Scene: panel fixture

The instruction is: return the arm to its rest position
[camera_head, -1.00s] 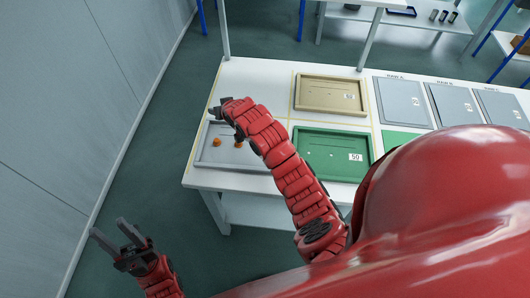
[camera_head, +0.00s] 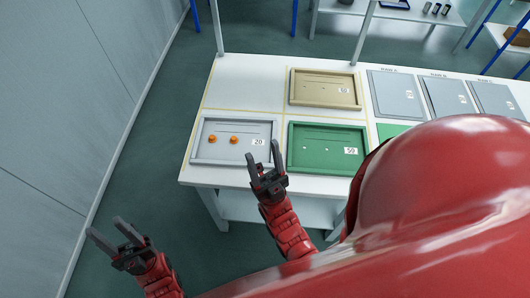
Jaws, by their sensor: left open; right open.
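My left gripper (camera_head: 110,238) is at the lower left, open and empty, over the floor beside the table. My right gripper (camera_head: 263,165) is open and empty, in front of the gap between the grey panel and the green panel at the table's front edge. Its red arm comes up from the bottom middle. The grey panel (camera_head: 225,154), labelled 20, holds two orange round pieces (camera_head: 212,139) (camera_head: 234,140). The green panel (camera_head: 325,164), labelled 50, lies to its right. Neither gripper holds anything.
A tan panel (camera_head: 325,101) lies behind the green one on the white table (camera_head: 240,81). Several grey panels (camera_head: 398,97) lie at the right. My red body hides the lower right. A grey wall (camera_head: 60,90) stands at the left.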

